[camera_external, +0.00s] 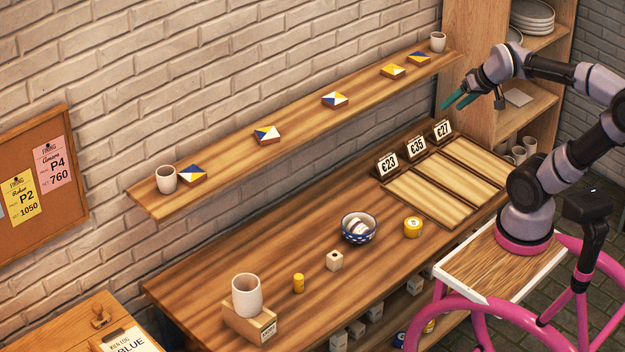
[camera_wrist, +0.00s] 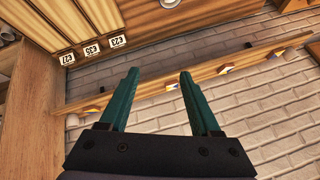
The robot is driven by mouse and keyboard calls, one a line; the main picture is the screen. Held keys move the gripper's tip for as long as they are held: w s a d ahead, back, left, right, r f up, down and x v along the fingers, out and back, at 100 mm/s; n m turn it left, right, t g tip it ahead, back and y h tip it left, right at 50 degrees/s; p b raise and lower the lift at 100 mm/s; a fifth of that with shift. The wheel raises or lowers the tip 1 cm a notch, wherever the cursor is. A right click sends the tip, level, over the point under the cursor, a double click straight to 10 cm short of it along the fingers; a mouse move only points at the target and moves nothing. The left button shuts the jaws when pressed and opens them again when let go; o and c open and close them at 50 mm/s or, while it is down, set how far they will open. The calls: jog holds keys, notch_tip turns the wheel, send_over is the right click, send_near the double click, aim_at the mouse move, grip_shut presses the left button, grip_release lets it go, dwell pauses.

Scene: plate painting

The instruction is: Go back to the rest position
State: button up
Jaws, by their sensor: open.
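My gripper (camera_external: 456,100) has teal fingers and hangs in the air at the upper right, near the right end of the wall shelf and in front of the wooden cabinet. In the wrist view my gripper (camera_wrist: 158,75) shows two fingers spread apart with nothing between them. My arm is folded up above its base, to the right of the workbench (camera_external: 230,255). The gripper touches nothing that I can see.
The wall shelf (camera_external: 300,122) holds several painted tiles and two white cups. The cabinet (camera_external: 460,60) stands close to the gripper.

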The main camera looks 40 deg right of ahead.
jog(key=shift+s+a+r+m, duration=0.1)
jog(key=shift+s+r+m, duration=0.05)
jog(key=shift+s, duration=0.45)
jog(key=shift+s+r+m, duration=0.15)
jog(key=shift+s, duration=0.4)
